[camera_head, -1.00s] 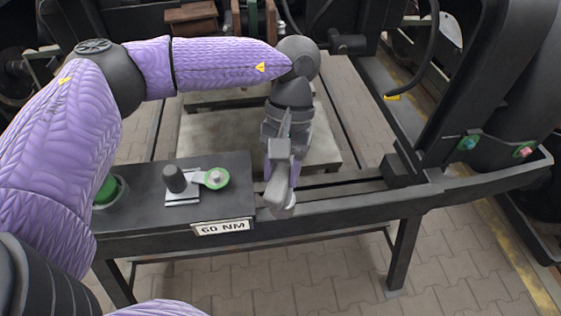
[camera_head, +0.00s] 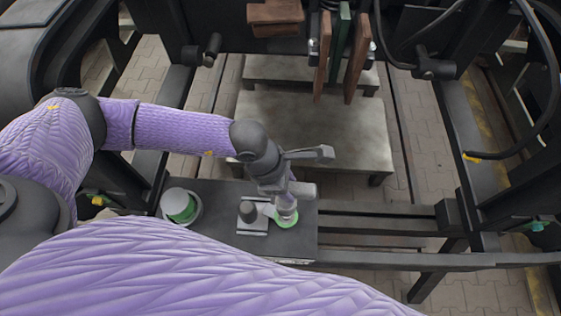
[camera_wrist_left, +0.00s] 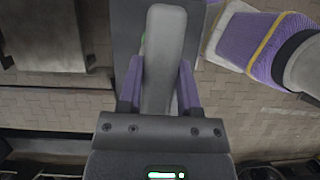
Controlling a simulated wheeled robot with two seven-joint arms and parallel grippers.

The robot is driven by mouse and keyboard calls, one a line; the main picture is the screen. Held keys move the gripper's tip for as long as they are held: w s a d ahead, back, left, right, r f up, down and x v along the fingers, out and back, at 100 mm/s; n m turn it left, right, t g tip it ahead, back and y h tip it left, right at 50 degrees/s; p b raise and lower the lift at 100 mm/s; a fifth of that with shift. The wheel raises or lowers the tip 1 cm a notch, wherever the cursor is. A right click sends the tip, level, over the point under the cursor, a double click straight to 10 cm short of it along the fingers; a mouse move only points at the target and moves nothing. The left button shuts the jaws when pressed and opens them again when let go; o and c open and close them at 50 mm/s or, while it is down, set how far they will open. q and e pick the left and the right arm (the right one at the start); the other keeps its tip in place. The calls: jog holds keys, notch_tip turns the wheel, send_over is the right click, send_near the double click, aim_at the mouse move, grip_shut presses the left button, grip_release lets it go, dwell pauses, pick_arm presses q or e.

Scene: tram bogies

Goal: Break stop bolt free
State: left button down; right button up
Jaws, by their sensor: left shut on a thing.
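My left gripper (camera_head: 285,192) is above the small dark bench. In the left wrist view its two purple fingers are shut on a grey bar-shaped tool (camera_wrist_left: 163,50). In the head view the tool's lower end (camera_head: 287,209) is over a green disc (camera_head: 286,222) on the bench; I cannot tell whether they touch. A small green part (camera_head: 537,226) shows on the dark frame at the right edge. I cannot make out which part is the stop bolt. My right gripper is out of view.
Dark rails (camera_head: 380,225) run to the right. A grey platform (camera_head: 310,130) lies behind. Brown and green plates (camera_head: 340,47) hang at the back.

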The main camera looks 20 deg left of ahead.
pick_arm(q)
jog(key=shift+s+r+n, duration=0.1)
jog(key=shift+n, duration=0.2)
jog(key=shift+d, duration=0.1)
notch_tip(320, 180, down, 5)
jog(key=b, duration=0.4)
jog(key=shift+f+b, duration=0.7)
jog(key=shift+b, duration=0.15)
jog(key=shift+f, duration=0.15)
